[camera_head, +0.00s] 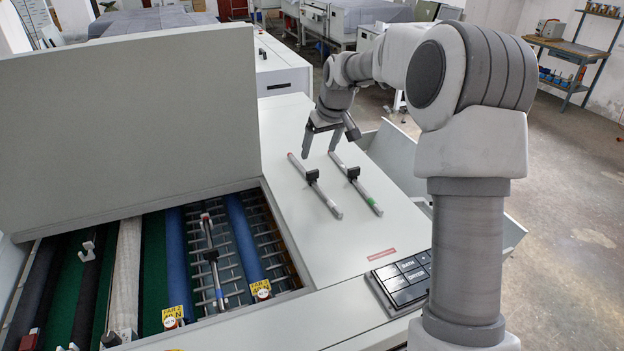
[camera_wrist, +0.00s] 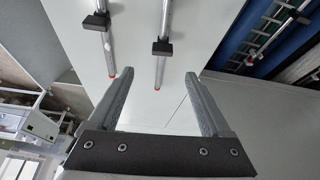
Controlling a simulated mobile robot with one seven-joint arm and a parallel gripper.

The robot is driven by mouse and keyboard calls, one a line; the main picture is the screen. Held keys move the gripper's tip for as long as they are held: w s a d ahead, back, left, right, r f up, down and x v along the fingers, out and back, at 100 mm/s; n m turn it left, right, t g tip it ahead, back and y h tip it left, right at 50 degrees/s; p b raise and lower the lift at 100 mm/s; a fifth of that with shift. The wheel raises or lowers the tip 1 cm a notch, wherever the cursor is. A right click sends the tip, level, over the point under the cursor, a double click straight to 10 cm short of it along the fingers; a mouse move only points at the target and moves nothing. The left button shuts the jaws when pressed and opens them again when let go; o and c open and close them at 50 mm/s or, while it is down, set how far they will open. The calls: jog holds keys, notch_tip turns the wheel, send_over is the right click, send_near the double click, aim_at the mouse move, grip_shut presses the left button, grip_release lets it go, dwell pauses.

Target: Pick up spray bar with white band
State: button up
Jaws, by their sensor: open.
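Two thin silver spray bars with red far ends and black mid clamps lie side by side on the light top panel. The right bar (camera_head: 365,193) has a green band near its front end. The left bar (camera_head: 328,202) shows no coloured band; a white band cannot be made out against the silver. In the wrist view the left bar (camera_wrist: 166,20) appears on the right, its red end between my fingertips in the picture, and the green-banded bar (camera_wrist: 107,45) on the left. My gripper (camera_head: 320,152) is open and empty, above the bars' far ends; it also shows in the wrist view (camera_wrist: 159,74).
A third bar (camera_head: 212,258) lies in the open machine bay, beside blue rollers (camera_head: 242,238). The raised lid (camera_head: 130,120) stands at left. A button panel (camera_head: 405,278) sits at the front right of the panel top, which is otherwise mostly clear.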

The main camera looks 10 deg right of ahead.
aim_at(312, 171)
jog(key=x, duration=0.5)
jog(key=shift+p, duration=0.35)
jog(key=shift+p+x, duration=0.85)
jog(key=shift+x, duration=1.85)
jog(key=shift+s+a, duration=0.1)
jog(key=shift+a, duration=0.05)
grip_shut()
